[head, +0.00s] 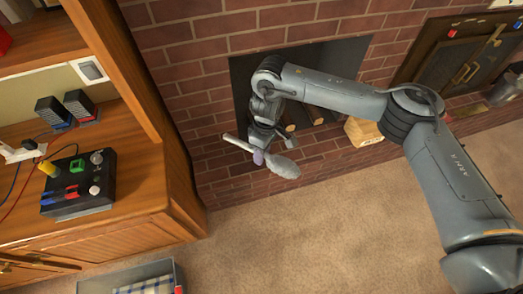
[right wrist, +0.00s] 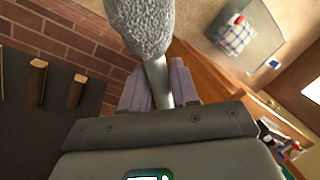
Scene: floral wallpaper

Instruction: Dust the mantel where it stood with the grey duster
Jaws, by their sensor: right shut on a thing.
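The grey duster has a fluffy grey head (head: 284,166) and a pale handle (head: 237,143). My right gripper (head: 259,155) is shut on the handle and holds the duster in the air before the brick fireplace. In the right wrist view the duster head (right wrist: 145,22) fills the top middle. Its handle (right wrist: 158,84) passes between the two fingers of my right gripper (right wrist: 159,88). I cannot make out a mantel shelf in either view. My left gripper is not in view.
A brick wall (head: 190,65) surrounds the dark firebox with logs (head: 315,113). A wooden cabinet (head: 140,190) at left bears a black control box (head: 78,190). A grey bin (head: 95,285) with checked cloth sits at bottom left. Carpet (head: 330,230) is clear in the middle.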

